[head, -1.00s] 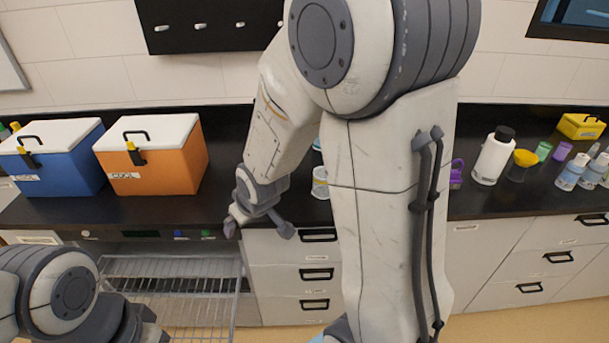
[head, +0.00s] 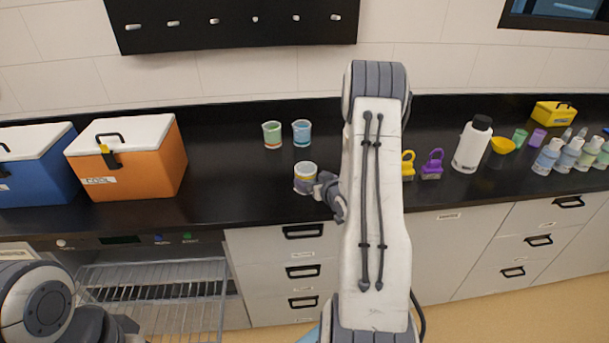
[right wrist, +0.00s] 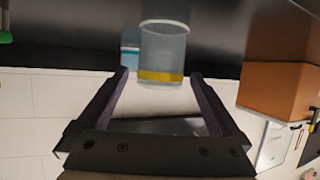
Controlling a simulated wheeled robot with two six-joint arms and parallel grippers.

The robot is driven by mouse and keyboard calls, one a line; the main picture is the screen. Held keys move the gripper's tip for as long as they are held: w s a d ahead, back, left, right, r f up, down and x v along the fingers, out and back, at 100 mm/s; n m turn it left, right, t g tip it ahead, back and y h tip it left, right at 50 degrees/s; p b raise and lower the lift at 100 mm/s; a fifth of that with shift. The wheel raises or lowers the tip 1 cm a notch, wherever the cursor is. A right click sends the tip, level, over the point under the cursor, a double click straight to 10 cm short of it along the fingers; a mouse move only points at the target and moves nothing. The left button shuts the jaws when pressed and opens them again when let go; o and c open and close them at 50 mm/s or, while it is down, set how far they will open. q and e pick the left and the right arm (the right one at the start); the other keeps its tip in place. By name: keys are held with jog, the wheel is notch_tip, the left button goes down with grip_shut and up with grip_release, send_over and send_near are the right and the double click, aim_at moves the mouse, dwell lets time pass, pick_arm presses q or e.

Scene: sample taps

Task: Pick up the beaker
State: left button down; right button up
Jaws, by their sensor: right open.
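A clear beaker with a yellow band (head: 305,178) stands on the black counter, left of my right arm in the head view. My right gripper (head: 326,188) is beside its right side, low over the counter. In the right wrist view the beaker (right wrist: 164,48) appears upside down, in front of and between the spread fingertips of the open right gripper (right wrist: 159,75). I cannot tell whether the fingers touch it. My left gripper (head: 128,328) is only partly in view at the lower left, and its jaws are not clear.
An orange cooler (head: 140,170) is to the left. Yellow and purple padlocks (head: 431,165) and a white bottle (head: 472,146) are to the right. A wire rack (head: 155,285) lies below the counter.

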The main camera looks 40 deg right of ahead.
aim_at(306, 166)
jog(key=p+x, duration=0.2)
jog(key=x, duration=0.2)
jog(key=shift+w, duration=0.4)
jog(key=shift+w+d+f, duration=0.15)
jog(key=shift+w+f, duration=0.1)
jog(key=shift+w, duration=0.25)
jog(key=c, duration=1.3)
jog(key=shift+r, duration=0.15)
jog(key=shift+r, duration=0.25)
notch_tip(306, 166, up, 4)
jog(key=shift+s+f+b, duration=0.1)
jog(key=shift+f+b, duration=0.1)
jog(key=shift+b, duration=0.5)
jog(key=s+d+r, duration=0.1)
jog(key=s+r, duration=0.1)
jog(key=s, duration=0.1)
jog(key=s+d+r+b, duration=0.1)
jog(key=s+d+r, duration=0.1)
jog(key=s, duration=0.1)
jog(key=s+d+r, duration=0.2)
jog(key=s, duration=0.2)
jog(key=shift+s+d+r+b, duration=0.1)
jog(key=shift+r+b, duration=0.2)
